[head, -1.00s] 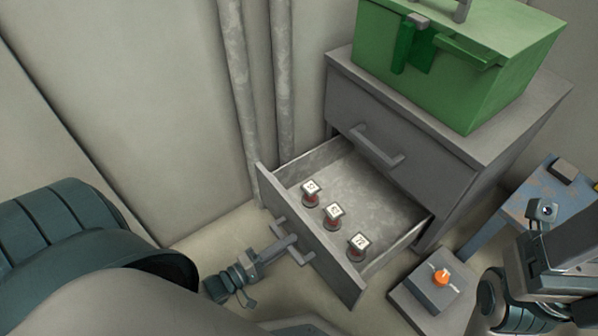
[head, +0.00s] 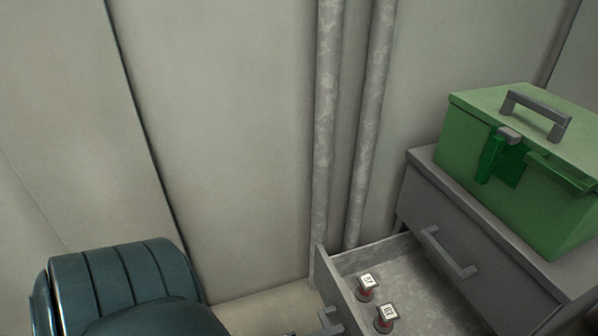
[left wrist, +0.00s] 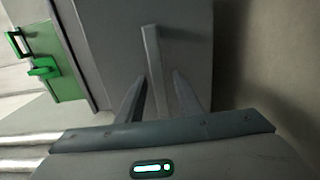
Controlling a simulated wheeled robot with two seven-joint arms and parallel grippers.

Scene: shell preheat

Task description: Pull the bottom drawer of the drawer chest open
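The grey drawer chest (head: 418,160) stands at the right in the head view, its upper drawer (head: 452,222) closed. The bottom drawer (head: 345,262) is pulled out, its front part cut off by the lower edge. Part of its handle (head: 328,322) shows at that edge. My right gripper is in neither current view.
A green box (head: 475,150) with a handle sits on the chest. Grey pipes (head: 328,130) run up the wall behind. My teal arm covers the lower left.

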